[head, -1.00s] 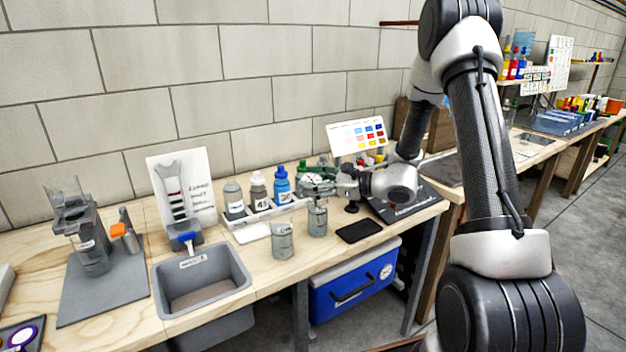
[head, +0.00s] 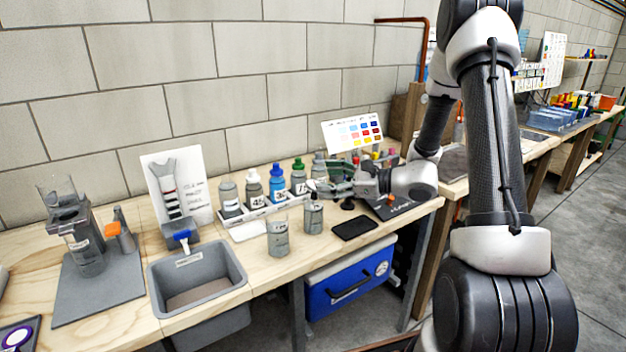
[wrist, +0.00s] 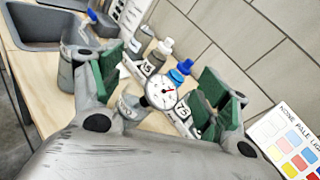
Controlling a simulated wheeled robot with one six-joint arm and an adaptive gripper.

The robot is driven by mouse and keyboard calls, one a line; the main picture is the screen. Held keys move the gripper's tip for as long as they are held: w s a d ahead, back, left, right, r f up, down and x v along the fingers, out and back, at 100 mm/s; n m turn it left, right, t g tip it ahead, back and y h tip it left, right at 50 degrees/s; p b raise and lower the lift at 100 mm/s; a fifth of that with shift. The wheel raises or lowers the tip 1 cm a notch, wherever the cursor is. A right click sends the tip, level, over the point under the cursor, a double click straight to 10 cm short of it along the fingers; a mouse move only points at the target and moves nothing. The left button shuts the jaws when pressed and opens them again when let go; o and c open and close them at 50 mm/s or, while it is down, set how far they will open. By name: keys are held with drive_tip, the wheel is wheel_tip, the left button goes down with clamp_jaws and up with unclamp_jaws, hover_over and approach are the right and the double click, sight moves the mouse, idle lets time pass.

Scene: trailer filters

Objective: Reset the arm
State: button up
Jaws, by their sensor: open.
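My gripper (head: 336,189) is over the bench, just above and to the right of a small grey canister (head: 313,217). In the wrist view my gripper (wrist: 160,90) has its two green-padded fingers wide apart with nothing clamped between them. A round white dial gauge (wrist: 161,90) shows in the gap between the fingers, and a grey canister (wrist: 131,106) is partly visible below it. Another grey canister (head: 278,238) stands to the left on the bench. I cannot tell whether a finger touches anything.
Behind the gripper stands a white rack (head: 262,210) of bottles with blue and green caps. A colour chart (head: 352,133) leans by the wall. A black pad (head: 355,228), a grey sink (head: 197,280) and a filter stand (head: 84,250) are on the bench. A blue cooler (head: 347,284) sits below.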

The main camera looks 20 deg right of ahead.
drive_tip(key=s+d+f+n+g+h, duration=0.1)
drive_tip(key=s+d+n+g, duration=0.15)
drive_tip(key=s, duration=0.55)
drive_tip(key=s+d+f+n+g+h, duration=0.1)
drive_tip(key=s+d+n+g+h, duration=0.1)
drive_tip(key=s+n+g, duration=0.35)
drive_tip(key=s+d+n+g+h, duration=0.1)
drive_tip(key=s+d+n+g, duration=0.1)
drive_tip(key=s, duration=0.8)
drive_tip(key=s+d+r+n+h, duration=0.6)
drive_tip(key=r+n+h, duration=0.1)
drive_tip(key=n, duration=0.1)
wheel_tip(320, 180, up, 8)
drive_tip(key=s+a+n+t+h, duration=0.1)
drive_tip(key=n+t+h, duration=0.1)
drive_tip(key=n+t, duration=0.1)
drive_tip(key=shift+s+r+n+t, duration=0.2)
drive_tip(key=shift+n+t, duration=0.2)
drive_tip(key=shift+t, duration=0.5)
